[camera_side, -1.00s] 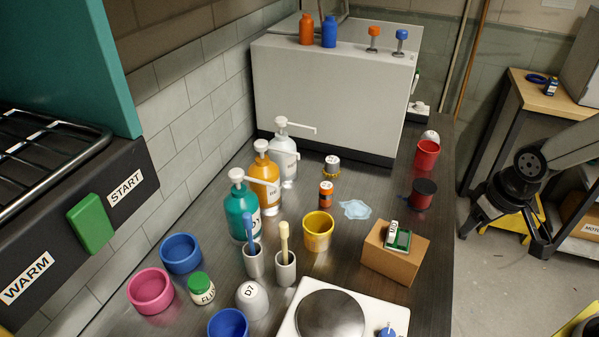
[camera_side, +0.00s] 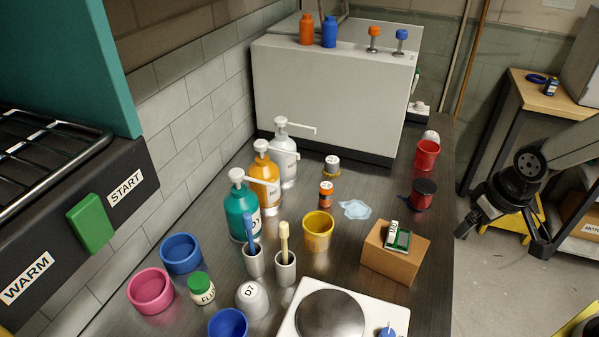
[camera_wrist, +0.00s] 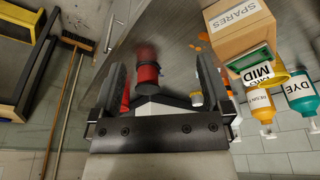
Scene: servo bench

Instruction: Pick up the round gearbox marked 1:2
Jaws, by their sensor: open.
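I cannot read a 1:2 mark on anything in these frames. A short round piece (camera_side: 331,166) with a white top and a gold lower ring stands mid-bench in the side view, its mark too small to read. A yellow-and-white round piece (camera_wrist: 196,99) shows in the wrist view beside the right finger. An orange cylinder (camera_side: 326,193) with a white marked top stands just in front of the gold-ringed piece. My gripper (camera_wrist: 162,66) is open in the wrist view. A blurred red-and-black spool (camera_wrist: 147,73) appears between the fingers, not held.
A cardboard box (camera_side: 390,258) carries a green-and-white part (camera_side: 398,236). Pump bottles (camera_side: 265,180) line the left wall. A grey cabinet (camera_side: 330,95) closes the back.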

